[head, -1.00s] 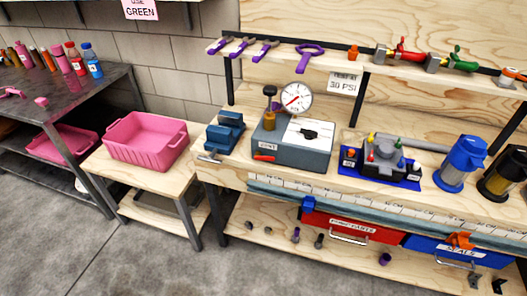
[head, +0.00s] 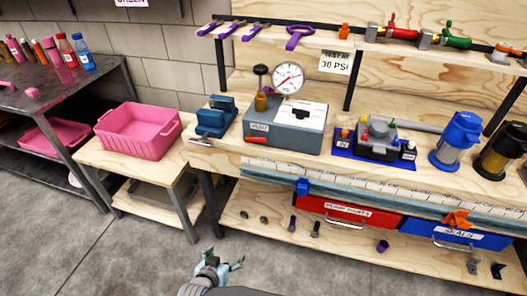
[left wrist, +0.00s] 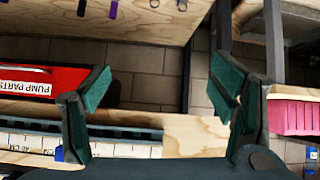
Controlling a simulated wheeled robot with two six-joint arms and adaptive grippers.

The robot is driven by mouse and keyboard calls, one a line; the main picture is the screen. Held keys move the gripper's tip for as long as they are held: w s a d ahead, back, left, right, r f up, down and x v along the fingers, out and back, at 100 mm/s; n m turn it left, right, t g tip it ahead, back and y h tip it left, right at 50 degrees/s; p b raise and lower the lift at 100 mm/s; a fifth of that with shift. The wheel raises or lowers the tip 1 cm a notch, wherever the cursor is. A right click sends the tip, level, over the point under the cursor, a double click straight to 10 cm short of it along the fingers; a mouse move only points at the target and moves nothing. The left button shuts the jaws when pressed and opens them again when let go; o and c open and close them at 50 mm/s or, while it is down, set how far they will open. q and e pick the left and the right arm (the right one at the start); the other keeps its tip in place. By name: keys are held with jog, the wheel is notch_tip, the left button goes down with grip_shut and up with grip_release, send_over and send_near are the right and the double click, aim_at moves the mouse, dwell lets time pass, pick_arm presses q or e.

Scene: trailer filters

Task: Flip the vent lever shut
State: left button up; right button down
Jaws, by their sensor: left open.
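The vent lever (head: 256,139) is a small orange-red handle low on the front left of the grey test box (head: 285,138), beside a white label that seems to read VENT. It lies roughly level along the box face. The box stands on the wooden workbench, with a round gauge (head: 288,78) above it. My left gripper (head: 232,262) is open and empty at the bottom of the head view, in front of and below the bench, well apart from the lever. In the left wrist view its two teal fingers (left wrist: 165,88) are spread with nothing between them. My right gripper is not in view.
A blue vise (head: 215,117) stands left of the box and a blue-based pump fixture (head: 376,141) right of it. A pink bin (head: 138,131) sits on a lower side table. Red (head: 345,213) and blue (head: 455,236) drawers hang under the bench. The floor in front is clear.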

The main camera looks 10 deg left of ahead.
pick_arm(q)
jog(key=w+d+r+t+b, duration=0.2)
jog(key=w+r+t, duration=0.1)
jog(key=w+r, duration=0.6)
jog(key=n+t+b, duration=0.1)
jog(key=t+b, duration=0.1)
jog(key=t, duration=0.3)
send_near(255, 140)
pick_arm(e)
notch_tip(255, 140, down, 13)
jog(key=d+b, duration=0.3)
jog(key=b, duration=0.4)
pick_arm(q)
jog(key=shift+h, duration=0.4)
jog(key=w+b, duration=0.1)
jog(key=w, duration=0.3)
jog(key=w+b, duration=0.1)
jog(key=w, duration=0.3)
jog(key=shift+w+d+f, duration=0.1)
jog(key=shift+d+f, duration=0.05)
jog(key=shift+w+r+b, duration=0.25)
jog(key=shift+w+b, duration=0.05)
jog(key=shift+w, duration=0.1)
jog(key=shift+r, duration=0.1)
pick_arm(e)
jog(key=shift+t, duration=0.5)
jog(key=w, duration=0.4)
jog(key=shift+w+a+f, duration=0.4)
pick_arm(q)
jog(key=shift+c, duration=0.4)
